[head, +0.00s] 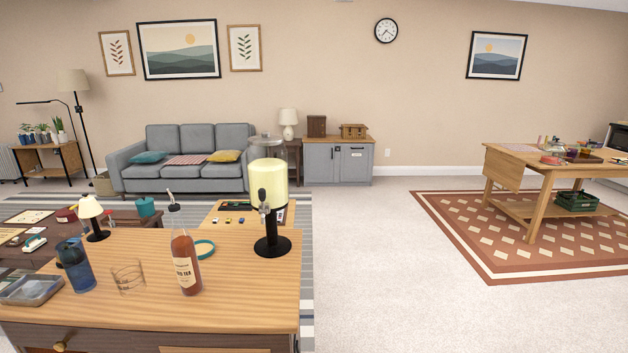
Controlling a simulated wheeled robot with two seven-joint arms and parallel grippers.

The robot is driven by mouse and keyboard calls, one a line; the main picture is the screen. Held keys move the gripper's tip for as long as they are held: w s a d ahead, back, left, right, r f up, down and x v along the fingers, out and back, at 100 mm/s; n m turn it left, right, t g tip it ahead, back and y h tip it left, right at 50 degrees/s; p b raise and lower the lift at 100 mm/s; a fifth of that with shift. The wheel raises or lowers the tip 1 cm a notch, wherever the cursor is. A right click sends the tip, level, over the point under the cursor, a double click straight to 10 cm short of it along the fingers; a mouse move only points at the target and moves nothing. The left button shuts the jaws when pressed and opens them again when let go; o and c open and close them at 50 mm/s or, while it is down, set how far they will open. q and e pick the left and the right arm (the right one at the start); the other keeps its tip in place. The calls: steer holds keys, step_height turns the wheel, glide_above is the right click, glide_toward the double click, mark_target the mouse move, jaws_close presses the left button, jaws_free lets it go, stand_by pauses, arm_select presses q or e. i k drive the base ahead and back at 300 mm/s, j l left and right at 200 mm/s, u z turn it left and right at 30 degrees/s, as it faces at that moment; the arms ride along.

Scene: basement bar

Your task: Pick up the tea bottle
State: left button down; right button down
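The tea bottle (186,265) stands upright on the wooden cabinet top (235,307) at the lower left of the head view. It holds reddish-brown tea, has a pale label with partly legible lettering and a dark cap with a spout. Neither of my grippers shows in the head view, and nothing is touching the bottle.
A drink dispenser (269,200) stands right of the bottle. Carpet (400,290) to the right is open.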

mark_target(183, 247)
steer(key=u, duration=1.25)
steer(key=i+j+z, duration=0.05)
